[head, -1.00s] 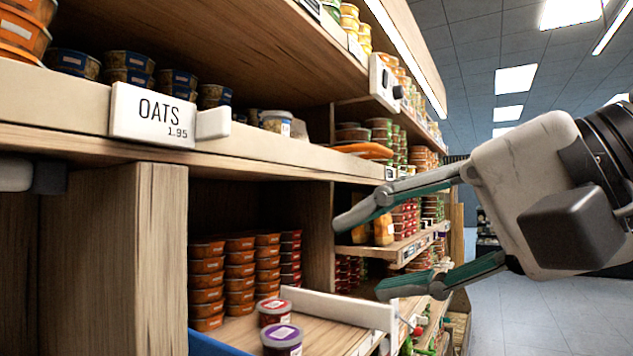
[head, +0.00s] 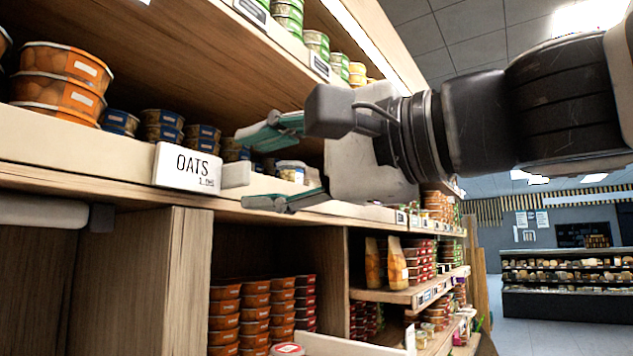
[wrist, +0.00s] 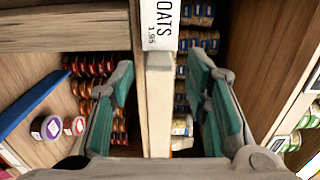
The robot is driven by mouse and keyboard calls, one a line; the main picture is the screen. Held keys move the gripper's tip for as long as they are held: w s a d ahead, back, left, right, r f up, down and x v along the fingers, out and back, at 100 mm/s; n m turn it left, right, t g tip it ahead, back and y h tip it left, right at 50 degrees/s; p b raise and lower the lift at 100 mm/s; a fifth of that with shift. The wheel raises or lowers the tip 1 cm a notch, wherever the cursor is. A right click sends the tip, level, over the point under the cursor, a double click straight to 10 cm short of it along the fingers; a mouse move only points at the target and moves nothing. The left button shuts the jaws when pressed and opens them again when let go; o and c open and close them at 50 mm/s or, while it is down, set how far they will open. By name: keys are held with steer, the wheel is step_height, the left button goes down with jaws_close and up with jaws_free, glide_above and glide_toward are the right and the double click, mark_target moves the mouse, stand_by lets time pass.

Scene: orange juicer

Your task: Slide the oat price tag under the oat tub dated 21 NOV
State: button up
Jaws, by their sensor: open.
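The white oat price tag (head: 187,168), reading OATS, is on the front edge of the middle shelf in the head view. In the wrist view the tag (wrist: 163,24) shows at the top centre. Several blue-banded oat tubs (head: 163,126) stand stacked on the shelf behind and above it; I cannot read any date on them. A paler, single tub (head: 291,171) stands farther right on that shelf. My gripper (head: 262,168) is open and empty, right of the tag. In the wrist view its fingers (wrist: 160,95) lie either side of the shelf's front edge.
A small white block (head: 235,174) adjoins the tag's right side. Orange tubs (head: 60,77) are stacked at the upper left, and more red-orange tubs (head: 255,315) fill the shelf below. A wooden upright panel (head: 170,280) stands below the tag. The aisle at the right is open.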

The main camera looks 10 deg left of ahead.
mark_target(249, 173)
steer(key=shift+x, duration=1.95)
steer(key=shift+c, duration=0.5)
jaws_close()
